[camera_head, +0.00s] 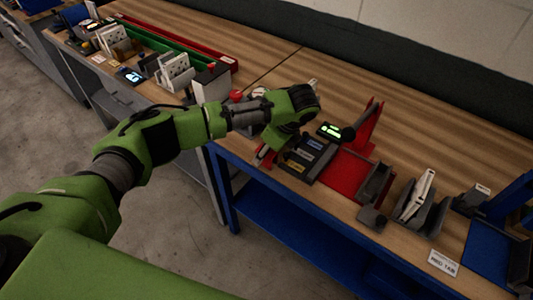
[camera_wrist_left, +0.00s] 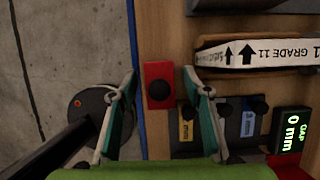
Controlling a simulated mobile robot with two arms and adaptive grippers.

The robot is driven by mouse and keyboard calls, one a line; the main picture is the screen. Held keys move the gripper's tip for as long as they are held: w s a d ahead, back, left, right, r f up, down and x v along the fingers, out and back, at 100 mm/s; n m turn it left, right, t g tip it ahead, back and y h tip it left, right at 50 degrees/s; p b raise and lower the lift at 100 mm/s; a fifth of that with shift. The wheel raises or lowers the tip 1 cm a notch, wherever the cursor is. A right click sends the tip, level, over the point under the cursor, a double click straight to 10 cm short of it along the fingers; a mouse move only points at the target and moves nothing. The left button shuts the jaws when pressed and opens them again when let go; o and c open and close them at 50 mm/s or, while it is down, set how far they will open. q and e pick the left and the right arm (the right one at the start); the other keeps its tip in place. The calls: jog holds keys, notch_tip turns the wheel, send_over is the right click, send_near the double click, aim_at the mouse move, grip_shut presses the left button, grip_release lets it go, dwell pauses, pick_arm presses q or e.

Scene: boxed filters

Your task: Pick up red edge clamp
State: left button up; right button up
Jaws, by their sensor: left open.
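The red edge clamp (camera_wrist_left: 158,86) shows as a small red block with a dark round knob, at the wooden table's edge in the left wrist view. My left gripper (camera_wrist_left: 157,92) is open, with one finger on each side of the block in the picture. The left finger is over the floor side and the right finger over the table side. I see gaps beside the block; height above it is hard to judge. In the head view the left gripper (camera_head: 270,143) is at the table's front edge and a bit of red (camera_head: 264,152) shows beside it.
A dark block with labelled slots (camera_head: 309,158) and a green-lit gap display (camera_head: 331,130) stand just right of the gripper. A white boxed strip marked GRADE 11 (camera_wrist_left: 255,54) lies close to the right finger. Grey holders (camera_head: 420,208) stand farther right.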

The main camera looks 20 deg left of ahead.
pick_arm(q)
grip_shut()
jog(key=shift+r, duration=0.15)
